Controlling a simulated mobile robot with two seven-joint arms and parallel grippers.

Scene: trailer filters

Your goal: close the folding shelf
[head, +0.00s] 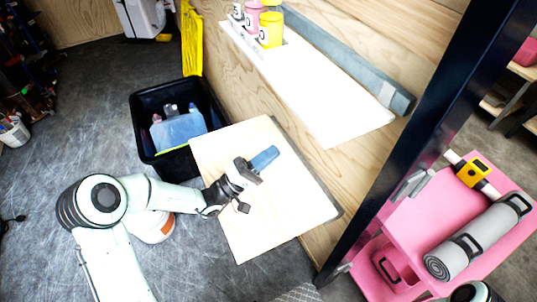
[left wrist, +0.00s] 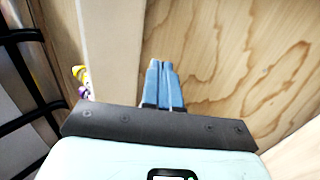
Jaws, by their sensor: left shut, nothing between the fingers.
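The folding shelf (head: 290,212) is a pale wooden board with a dark edge along the plywood wall. In the head view it stands out from the wall, to the right of the black bin. My left gripper (head: 264,158), with blue fingers, overlaps the board near its wall side. Whether it touches the board cannot be told. The left wrist view shows its blue fingers (left wrist: 163,82) shut together and empty, with wood-grained plywood behind them. My right gripper is not in view.
A black bin (head: 146,124) with bottles stands left of the board. Above it, a white shelf (head: 325,100) carries cups (head: 271,30). A dark post (head: 413,130) and a pink cart (head: 425,215) with a rolled grey mat (head: 478,238) stand at right. Grey floor is open at left.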

